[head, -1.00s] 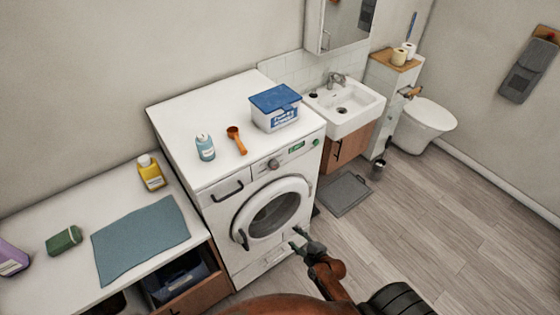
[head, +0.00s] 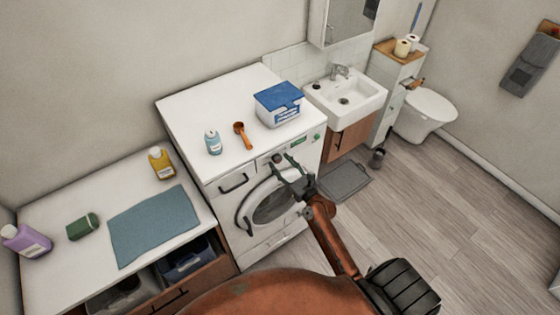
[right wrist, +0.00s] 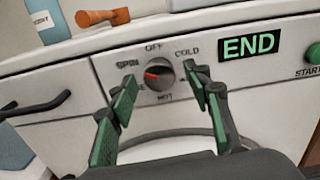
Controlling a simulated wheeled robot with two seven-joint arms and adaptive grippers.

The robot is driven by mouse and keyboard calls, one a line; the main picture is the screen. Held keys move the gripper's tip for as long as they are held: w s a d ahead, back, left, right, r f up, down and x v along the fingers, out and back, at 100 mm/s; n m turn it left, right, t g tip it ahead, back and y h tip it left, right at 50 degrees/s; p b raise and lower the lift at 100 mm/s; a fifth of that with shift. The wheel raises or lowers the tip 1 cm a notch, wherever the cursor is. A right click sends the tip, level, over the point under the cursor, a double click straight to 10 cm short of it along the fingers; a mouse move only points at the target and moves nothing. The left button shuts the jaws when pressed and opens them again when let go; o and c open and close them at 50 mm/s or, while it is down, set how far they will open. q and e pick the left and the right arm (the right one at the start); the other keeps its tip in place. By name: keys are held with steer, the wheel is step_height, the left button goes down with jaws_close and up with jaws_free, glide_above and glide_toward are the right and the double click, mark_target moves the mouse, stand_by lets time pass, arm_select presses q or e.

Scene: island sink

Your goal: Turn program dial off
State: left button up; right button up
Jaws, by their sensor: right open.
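The program dial (right wrist: 159,74) is a dark round knob on the white panel of the washing machine (head: 215,100). Its red mark faces left, between the SPIN label and a partly hidden lower-left label. OFF is printed above the dial, COLD to the right, HOT below. In the head view the dial (head: 276,158) shows at the tips of my right gripper (head: 284,164). In the right wrist view the open gripper (right wrist: 160,88) has one finger on either side of the dial, apparently apart from it. My left gripper is not in view.
A green END display (right wrist: 251,46) and a green START button (right wrist: 314,54) lie right of the dial. A drawer handle (right wrist: 36,106) sticks out at left.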

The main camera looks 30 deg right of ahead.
steer(key=shift+w, duration=0.55)
steer(key=c, duration=1.2)
